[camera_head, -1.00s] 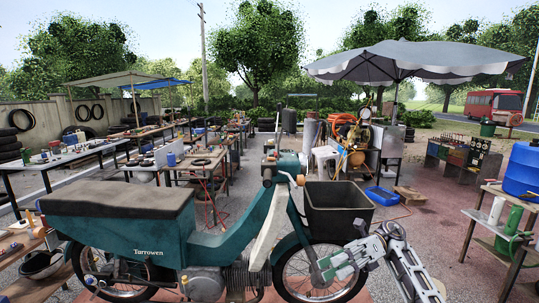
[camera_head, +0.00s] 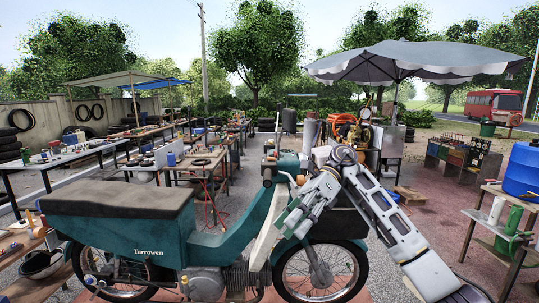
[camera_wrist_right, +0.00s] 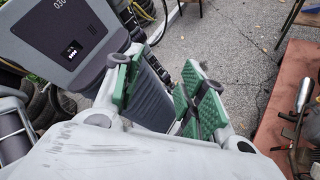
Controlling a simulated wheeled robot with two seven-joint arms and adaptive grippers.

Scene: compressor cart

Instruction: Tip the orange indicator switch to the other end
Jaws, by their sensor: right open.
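The teal motorbike (camera_head: 215,245) stands across the front of the head view. A small orange part (camera_head: 300,180) shows by its handlebar; it is too small to tell whether it is the indicator switch. I cannot make out the switch or its tipped end in either view. My right gripper (camera_head: 290,221) is in front of the bike's front end, below the handlebar, fingers pointing down and left. In the wrist view the right gripper (camera_wrist_right: 158,92) has its green-padded fingers apart, with nothing seen held between them. My left gripper is not in view.
A grey panel with a small black window (camera_wrist_right: 72,50) is close by at the wrist view's upper left. My right arm partly hides the bike's black front basket (camera_head: 347,224). A shelf with a blue drum (camera_head: 524,170) stands at the right. Tool-laden tables stand behind.

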